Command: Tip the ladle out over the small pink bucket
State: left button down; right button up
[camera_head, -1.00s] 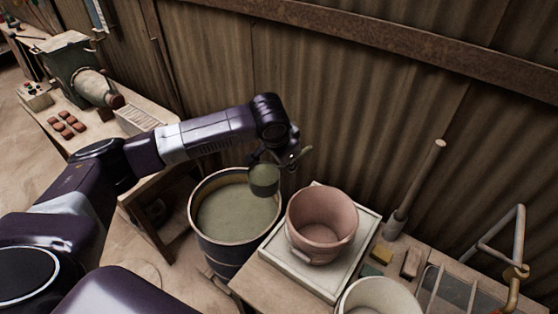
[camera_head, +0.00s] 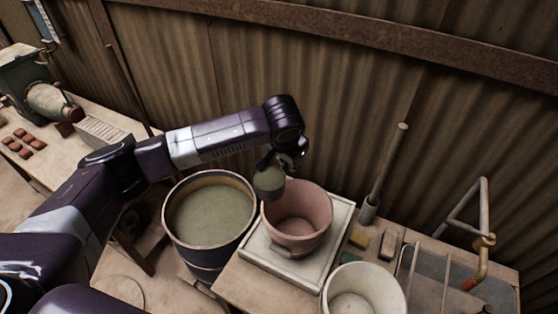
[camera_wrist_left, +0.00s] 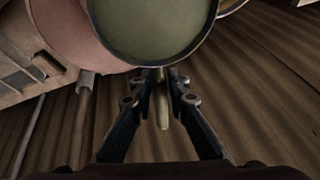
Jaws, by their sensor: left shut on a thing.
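The ladle (camera_head: 269,181) hangs from my left gripper (camera_head: 283,158) at the left rim of the small pink bucket (camera_head: 297,215). In the left wrist view the ladle's bowl (camera_wrist_left: 150,28) shows a grey-green content, and its handle runs between the fingers of my left gripper (camera_wrist_left: 160,98), which is shut on it. The ladle looks about level. The pink bucket also shows at the upper left of the left wrist view (camera_wrist_left: 75,32). Its visible inside looks bare. My right gripper is not in view.
A dark drum (camera_head: 208,262) of grey-green slurry stands left of the pink bucket. The bucket stands on a pale square tray (camera_head: 270,256) on the table. A white bucket (camera_head: 364,292) is in front, and a sponge (camera_head: 359,239) lies to the right. The corrugated wall (camera_head: 330,110) is close behind.

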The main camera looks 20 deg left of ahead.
pick_arm(q)
jog(key=w+d+f+n+b, duration=0.2)
jog(key=d+f+b, duration=0.2)
jog(key=d+b, duration=0.6)
jog(key=r+g+h+p, duration=0.1)
jog(key=h, duration=0.2)
jog(key=r+n+h+p, duration=0.1)
jog(key=r+h, duration=0.1)
jog(key=h, duration=0.2)
jog(key=r+n+g+h+p, duration=0.1)
jog(key=h, duration=0.3)
jog(key=shift+w+a+r+g+p, duration=0.2)
jog(key=shift+a+r+g+p, duration=0.1)
jog(key=shift+a+r+p, duration=0.1)
dwell(0.6)
